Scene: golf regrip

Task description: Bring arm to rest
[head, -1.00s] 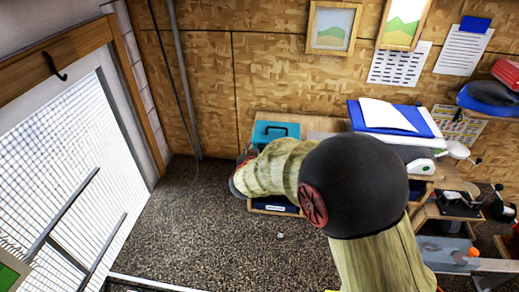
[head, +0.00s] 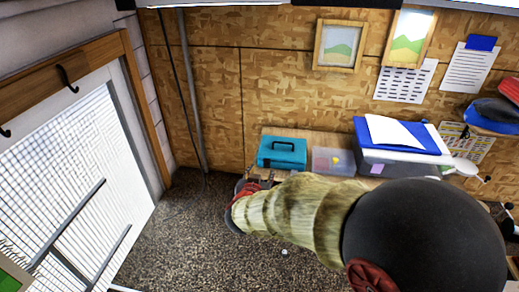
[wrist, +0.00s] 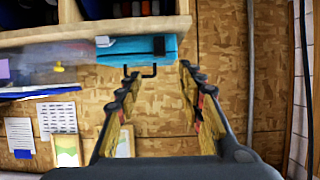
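My arm (head: 300,212) reaches from the lower right of the head view leftward, its black joint large in front. The arm's far end is in front of the bench, and the fingers cannot be made out there. In the wrist view, which looks upside down, my gripper (wrist: 158,82) is open, its two dark fingers well apart. Nothing is between the fingers; wood-panel wall shows behind them.
A teal toolbox (head: 282,153) and a clear box (head: 333,161) stand on the bench. A blue-lidded bin (head: 402,150) stands right of them. The toolbox (wrist: 140,50) also shows in the wrist view. A small white ball (head: 284,252) lies on the open floor.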

